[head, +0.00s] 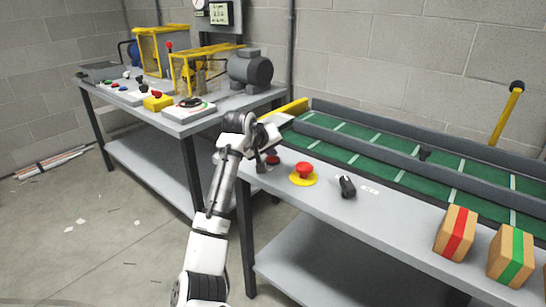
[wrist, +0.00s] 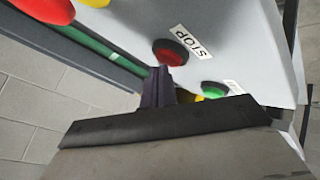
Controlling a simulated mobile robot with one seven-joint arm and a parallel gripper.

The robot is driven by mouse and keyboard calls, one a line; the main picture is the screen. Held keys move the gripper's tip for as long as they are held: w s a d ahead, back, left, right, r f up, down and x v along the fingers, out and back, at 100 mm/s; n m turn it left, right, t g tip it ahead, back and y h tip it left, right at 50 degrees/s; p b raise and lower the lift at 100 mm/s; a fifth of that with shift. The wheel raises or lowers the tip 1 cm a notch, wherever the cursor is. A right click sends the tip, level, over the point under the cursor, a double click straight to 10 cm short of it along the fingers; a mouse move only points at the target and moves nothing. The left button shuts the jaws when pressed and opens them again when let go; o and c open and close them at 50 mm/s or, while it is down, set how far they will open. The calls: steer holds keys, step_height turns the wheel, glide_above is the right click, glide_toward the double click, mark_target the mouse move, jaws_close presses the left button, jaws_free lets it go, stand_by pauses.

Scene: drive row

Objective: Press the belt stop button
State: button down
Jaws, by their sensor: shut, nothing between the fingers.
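The belt stop button is a round red button in a dark ring (wrist: 170,52) with a white STOP label (wrist: 192,42) beside it in the wrist view. In the head view a small dark red button (head: 273,160) shows at the belt table's near left corner, beside my gripper. My gripper (wrist: 160,72) is shut and empty. Its dark fingertips appear right at the lower edge of the red button; I cannot tell whether they touch it. In the head view my gripper (head: 260,165) is partly hidden by its own wrist.
A green button (wrist: 214,88) is close to my fingers. A red mushroom button (head: 305,169) on a yellow base and a black switch (head: 347,187) stand to the right. The green belt (head: 400,164) runs behind.

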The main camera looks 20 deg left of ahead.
mark_target(271, 159)
stand_by(0.4)
steer(key=shift+d+r+p, duration=0.1)
steer(key=shift+r+p, duration=0.35)
steer(key=shift+p, duration=0.4)
step_height(271, 159, up, 6)
steer(key=p, duration=0.6)
stand_by(0.4)
